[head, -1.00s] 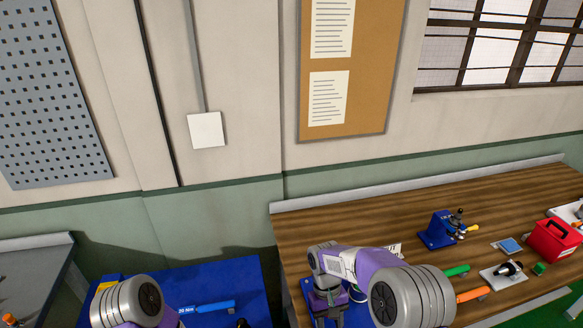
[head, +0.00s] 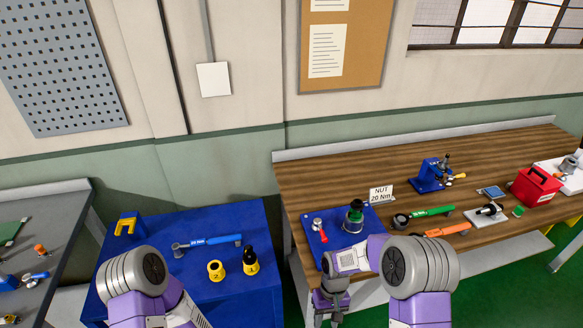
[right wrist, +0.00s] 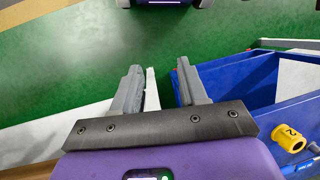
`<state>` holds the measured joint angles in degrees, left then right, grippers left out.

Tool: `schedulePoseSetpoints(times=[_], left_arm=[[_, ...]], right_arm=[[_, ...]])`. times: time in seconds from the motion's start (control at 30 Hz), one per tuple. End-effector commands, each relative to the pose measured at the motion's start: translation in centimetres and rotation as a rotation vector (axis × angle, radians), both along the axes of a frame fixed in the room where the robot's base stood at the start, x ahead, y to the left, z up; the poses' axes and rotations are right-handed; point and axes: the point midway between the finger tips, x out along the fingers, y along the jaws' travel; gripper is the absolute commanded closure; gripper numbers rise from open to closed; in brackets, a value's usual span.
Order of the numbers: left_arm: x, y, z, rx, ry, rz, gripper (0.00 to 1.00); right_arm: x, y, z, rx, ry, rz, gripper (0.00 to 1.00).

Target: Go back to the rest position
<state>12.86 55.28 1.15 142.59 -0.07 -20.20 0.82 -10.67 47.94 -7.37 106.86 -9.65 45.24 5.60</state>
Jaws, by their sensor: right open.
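My right gripper (right wrist: 158,84) is open and empty, its two grey fingers spread over the green floor in the right wrist view. In the head view it hangs below my right forearm (head: 355,258), by the front left edge of the wooden bench (head: 330,170). Its fingertips are hard to make out there. My left arm (head: 135,275) is folded at the lower left, in front of the blue table (head: 210,290).
The blue table holds a blue torque wrench (head: 208,241) and yellow-based sockets (head: 216,270). The bench holds a blue plate (head: 375,228), an orange wrench (head: 447,230), a green wrench (head: 430,211) and a red box (head: 535,186). A grey bench (head: 55,240) stands left. Green floor lies between.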

Motion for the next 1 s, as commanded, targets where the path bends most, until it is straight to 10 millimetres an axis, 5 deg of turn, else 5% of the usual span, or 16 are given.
schedulePoseSetpoints(times=[0.2,0.4,0.63,1.0], left_arm=[[-0.1,0.0,-3.5,-0.001,0.003,0.000,0.20],[-0.1,0.0,-6.5,0.000,0.002,0.000,0.20],[-0.2,0.0,-8.3,0.000,0.002,0.000,0.20],[-0.1,0.0,-8.4,0.000,0.002,-0.001,0.20]], right_arm=[[-4.5,0.2,-9.1,0.110,-0.055,-0.132,0.57],[-9.3,0.6,-15.5,0.186,-0.147,-0.306,0.57],[-12.4,0.3,-18.1,0.202,-0.229,-0.437,0.57],[-12.8,0.3,-18.2,0.201,-0.253,-0.462,0.57]])
